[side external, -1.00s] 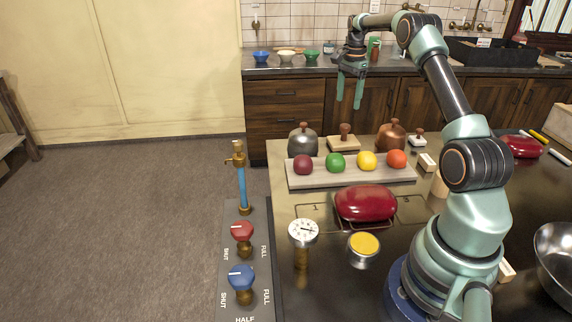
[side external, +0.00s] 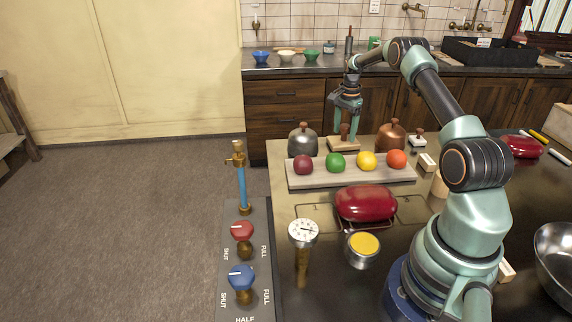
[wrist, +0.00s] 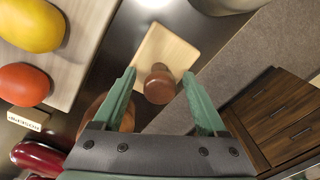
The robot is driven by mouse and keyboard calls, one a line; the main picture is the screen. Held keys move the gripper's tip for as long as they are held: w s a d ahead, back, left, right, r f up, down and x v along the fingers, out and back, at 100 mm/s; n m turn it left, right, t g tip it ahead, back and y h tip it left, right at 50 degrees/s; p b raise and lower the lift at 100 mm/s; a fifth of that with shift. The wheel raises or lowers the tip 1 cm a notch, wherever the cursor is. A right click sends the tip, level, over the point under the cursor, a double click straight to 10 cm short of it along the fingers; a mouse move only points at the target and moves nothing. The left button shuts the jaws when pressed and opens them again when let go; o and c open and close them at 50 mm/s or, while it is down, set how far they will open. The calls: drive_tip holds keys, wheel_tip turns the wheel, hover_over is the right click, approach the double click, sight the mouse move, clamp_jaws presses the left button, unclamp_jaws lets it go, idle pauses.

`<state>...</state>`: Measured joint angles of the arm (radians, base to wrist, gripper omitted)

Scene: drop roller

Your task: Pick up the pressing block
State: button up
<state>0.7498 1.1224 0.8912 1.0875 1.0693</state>
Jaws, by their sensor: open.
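The pressing block is a pale wooden slab (side external: 343,146) with an upright brown knob. It stands at the back of the dark table in the side view, between two domed lids. In the wrist view the block (wrist: 165,50) shows from above, with its round knob (wrist: 160,84) between my fingers. My gripper (side external: 345,139) is open and points down over the block, its two fingers on either side of the knob with gaps in the wrist view. I cannot tell exactly how far down the fingertips reach.
A grey domed lid (side external: 303,140) stands left of the block and a copper one (side external: 391,136) right of it. In front is a board (side external: 300,180) with several coloured balls.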

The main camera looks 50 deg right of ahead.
sight(345, 125)
drive_tip(key=shift+f, duration=0.1)
clamp_jaws()
wheel_tip(345, 125, up, 20)
idle(0.8)
